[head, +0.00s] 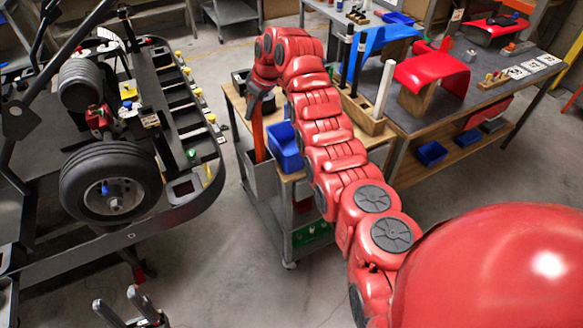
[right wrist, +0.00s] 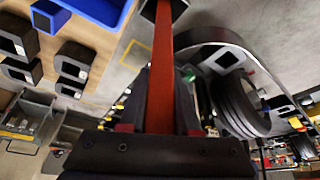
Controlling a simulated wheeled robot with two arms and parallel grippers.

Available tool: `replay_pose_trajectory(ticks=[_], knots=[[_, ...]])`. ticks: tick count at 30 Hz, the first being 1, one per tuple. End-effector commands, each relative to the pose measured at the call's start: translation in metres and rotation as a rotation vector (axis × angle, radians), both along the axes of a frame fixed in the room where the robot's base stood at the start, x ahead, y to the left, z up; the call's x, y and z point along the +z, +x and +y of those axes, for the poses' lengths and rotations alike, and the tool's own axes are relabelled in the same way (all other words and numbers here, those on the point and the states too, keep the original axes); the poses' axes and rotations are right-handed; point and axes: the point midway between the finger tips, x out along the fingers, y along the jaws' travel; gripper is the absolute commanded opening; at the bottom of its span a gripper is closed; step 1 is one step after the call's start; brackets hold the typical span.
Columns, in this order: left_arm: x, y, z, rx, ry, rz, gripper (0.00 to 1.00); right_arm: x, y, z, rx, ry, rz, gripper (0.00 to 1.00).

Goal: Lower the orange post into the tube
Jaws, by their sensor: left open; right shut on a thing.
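The orange post (head: 259,135) hangs roughly upright beside the left edge of the wooden-topped cart, held by my right gripper (head: 261,97). In the right wrist view the post (right wrist: 160,75) runs up from between the fingers of my right gripper (right wrist: 160,128). Its far end lies close to a dark, grey-edged piece (right wrist: 166,9); I cannot tell whether that is the tube or whether the post is inside it. A grey box (head: 260,182) hangs on the cart's side below the post. My left gripper (head: 132,308) is open and empty at the bottom.
Dark square-ended pieces (right wrist: 73,64) show in the wrist view. A kart with a wheel (head: 110,183) stands left. A workbench (head: 430,120) stands right.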

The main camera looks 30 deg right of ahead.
Motion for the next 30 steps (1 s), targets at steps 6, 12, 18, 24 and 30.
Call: replay_pose_trajectory(ticks=[6,12,18,24,30], knots=[[-0.008,0.000,0.000,0.000,0.000,0.000,0.50,-0.014,0.000,0.000,0.000,0.001,-0.001,0.00],[-0.013,0.000,0.000,0.000,0.000,0.000,0.50,-0.025,0.000,0.000,0.000,0.001,-0.001,0.00],[-0.019,0.000,0.000,0.000,0.000,0.000,0.50,-0.035,0.000,0.000,0.001,0.000,-0.002,0.00],[-0.025,0.000,0.000,0.000,0.000,0.000,0.50,-0.046,0.000,0.000,0.001,0.000,-0.002,0.00],[-0.030,0.000,0.000,0.000,0.000,0.000,0.50,-0.057,0.001,0.000,0.000,0.000,-0.004,0.00]])
